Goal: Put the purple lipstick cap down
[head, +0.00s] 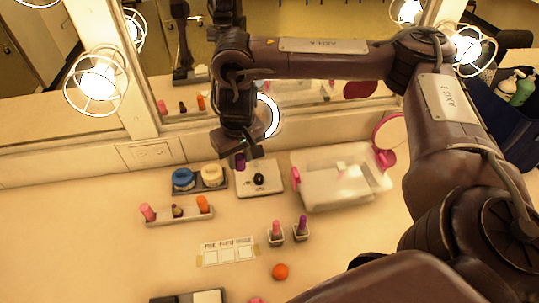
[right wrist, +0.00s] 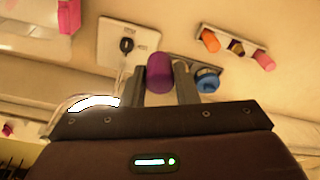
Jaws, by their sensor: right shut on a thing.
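My right gripper (head: 241,156) is shut on the purple lipstick cap (head: 241,163). In the right wrist view the cap (right wrist: 159,73) sits between the two fingers (right wrist: 159,86). In the head view the cap shows at the left back corner of a white square plate (head: 270,190), which has a small black thing (head: 259,179) on it. I cannot tell whether the cap touches the plate. Two small holders at the front hold a pink lipstick (head: 277,227) and a purple lipstick (head: 302,224). My left gripper is not in view.
A dark tray with a blue jar (head: 183,179) and a cream jar (head: 212,175) is left of the plate. A rack (head: 180,217) holds several caps. A clear box (head: 340,185) stands right. The mirror wall is behind. An orange ball (head: 280,271) lies in front.

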